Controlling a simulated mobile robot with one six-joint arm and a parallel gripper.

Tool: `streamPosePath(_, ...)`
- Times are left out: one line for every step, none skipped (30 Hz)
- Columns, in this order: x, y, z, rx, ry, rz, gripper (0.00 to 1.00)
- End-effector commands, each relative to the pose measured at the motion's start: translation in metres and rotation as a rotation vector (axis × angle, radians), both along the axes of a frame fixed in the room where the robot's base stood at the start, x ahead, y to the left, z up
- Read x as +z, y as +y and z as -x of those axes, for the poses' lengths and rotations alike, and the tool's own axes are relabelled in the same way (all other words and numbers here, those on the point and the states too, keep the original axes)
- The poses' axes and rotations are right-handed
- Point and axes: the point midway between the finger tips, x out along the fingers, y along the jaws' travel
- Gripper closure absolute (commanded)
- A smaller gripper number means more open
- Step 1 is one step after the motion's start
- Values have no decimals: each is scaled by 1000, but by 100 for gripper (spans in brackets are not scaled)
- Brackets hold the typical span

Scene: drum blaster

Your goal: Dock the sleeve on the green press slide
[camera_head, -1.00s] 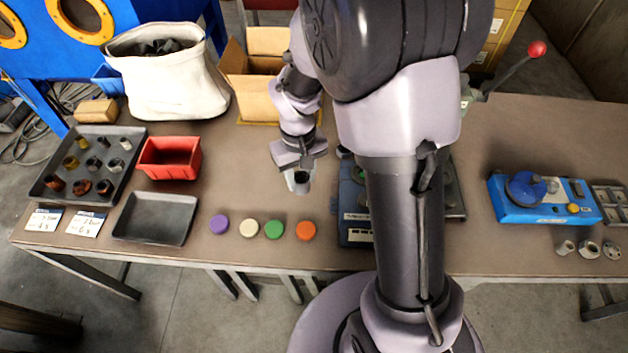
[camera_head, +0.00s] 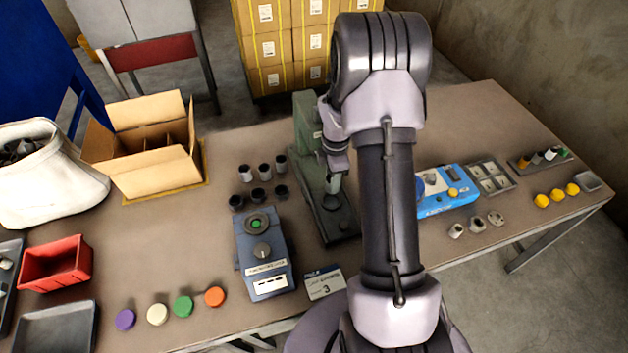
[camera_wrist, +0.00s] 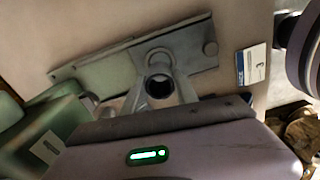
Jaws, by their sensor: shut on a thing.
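The green press (camera_head: 308,125) stands at the middle back of the table, with a long dark green slide plate (camera_head: 343,222) reaching toward the front. My gripper (camera_head: 334,186) is low over this plate, near a dark round part (camera_head: 331,202) on it. In the wrist view my gripper (camera_wrist: 162,92) is shut on a small grey sleeve (camera_wrist: 160,86) with a dark open bore facing the camera. Behind the sleeve a round ring (camera_wrist: 159,56) shows on the slide plate (camera_wrist: 110,70). The sleeve and ring look offset; I cannot tell if they touch.
A blue-grey device (camera_head: 264,255) with a knob stands left of the plate, with several dark-and-grey sleeves (camera_head: 264,172) behind it. A card marked 3 (camera_head: 324,284) lies in front. A blue fixture (camera_head: 446,190) stands to the right, partly behind my arm.

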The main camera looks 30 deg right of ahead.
Motion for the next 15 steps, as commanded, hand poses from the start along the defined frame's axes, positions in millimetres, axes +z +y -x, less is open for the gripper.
streamPosePath(-4,0,0,4,0,0,100)
streamPosePath(-6,0,0,5,0,0,100)
streamPosePath(-10,0,0,5,0,0,100)
streamPosePath(-13,0,0,4,0,0,100)
streamPosePath(-17,0,0,4,0,0,100)
streamPosePath(-22,0,0,4,0,0,100)
streamPosePath(-26,0,0,4,0,0,100)
streamPosePath(-31,0,0,4,0,0,100)
streamPosePath(-37,0,0,4,0,0,100)
streamPosePath(-42,1,0,4,1,0,100)
streamPosePath(-46,1,0,4,1,0,100)
streamPosePath(-51,1,0,3,1,0,100)
streamPosePath(-54,1,0,3,1,0,100)
streamPosePath(-56,1,0,3,1,0,100)
streamPosePath(-58,1,0,3,0,0,100)
